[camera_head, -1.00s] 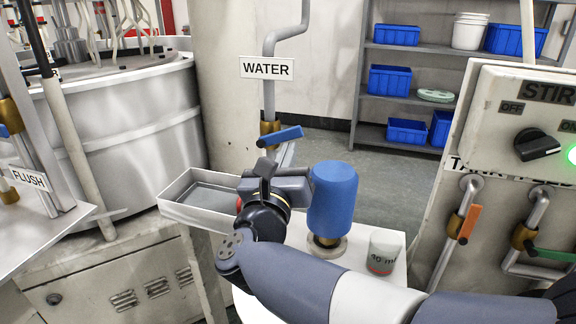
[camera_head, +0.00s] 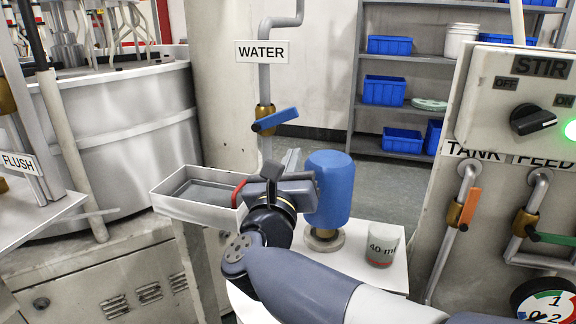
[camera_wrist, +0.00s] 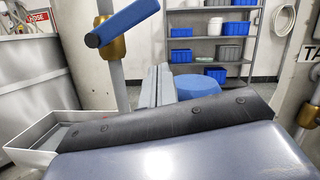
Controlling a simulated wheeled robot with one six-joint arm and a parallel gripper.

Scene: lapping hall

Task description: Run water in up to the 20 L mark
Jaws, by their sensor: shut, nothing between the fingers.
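The WATER pipe (camera_head: 264,85) comes down the wall under its WATER sign (camera_head: 262,52). Its valve has a brass body and a blue lever (camera_head: 275,120) that slants up to the right. In the wrist view the blue lever (camera_wrist: 122,22) is at the upper left, above and left of the fingers. My gripper (camera_head: 290,160) is below the lever and apart from it. Its fingers (camera_wrist: 160,85) are together and hold nothing. The tank-side mark and any water level are not in view. The pipe's lower end is hidden behind my gripper.
A metal tray (camera_head: 185,205) is left of my gripper. A blue bottle-shaped vessel (camera_head: 328,190) and a cup marked 60 ml (camera_head: 381,245) stand on a white top at right. The STIR panel (camera_head: 510,100) has orange (camera_head: 470,206) and green (camera_head: 555,238) levers below. A dial (camera_head: 545,302) is bottom right.

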